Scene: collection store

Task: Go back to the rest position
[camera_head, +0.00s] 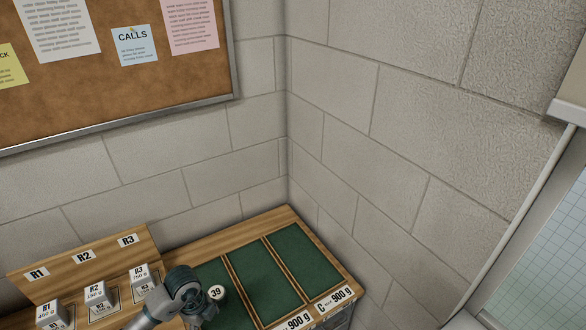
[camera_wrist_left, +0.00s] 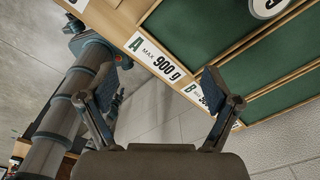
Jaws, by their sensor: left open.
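A small round thing with a pale top and dark print, which looks like the tin (camera_head: 217,292), stands on the green floor of the leftmost tray, tray A (camera_head: 208,270), close to its right divider. In the left wrist view its round top (camera_wrist_left: 268,7) is cut by the upper edge. Tray A's label (camera_wrist_left: 157,60) reads MAX 900 g. My left gripper (camera_wrist_left: 168,72) is open, with nothing between its fingers, in front of the labelled tray edge and apart from the tin. In the head view my left arm hides part of tray A. My right gripper is not seen.
Tray B (camera_head: 262,285) and tray C (camera_head: 303,258) are empty where visible. Labelled blocks R1 (camera_head: 50,315), R2 (camera_head: 97,294) and R3 (camera_head: 141,276) stand to the left, before a wooden back board (camera_head: 90,260). Block walls close off the corner behind.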

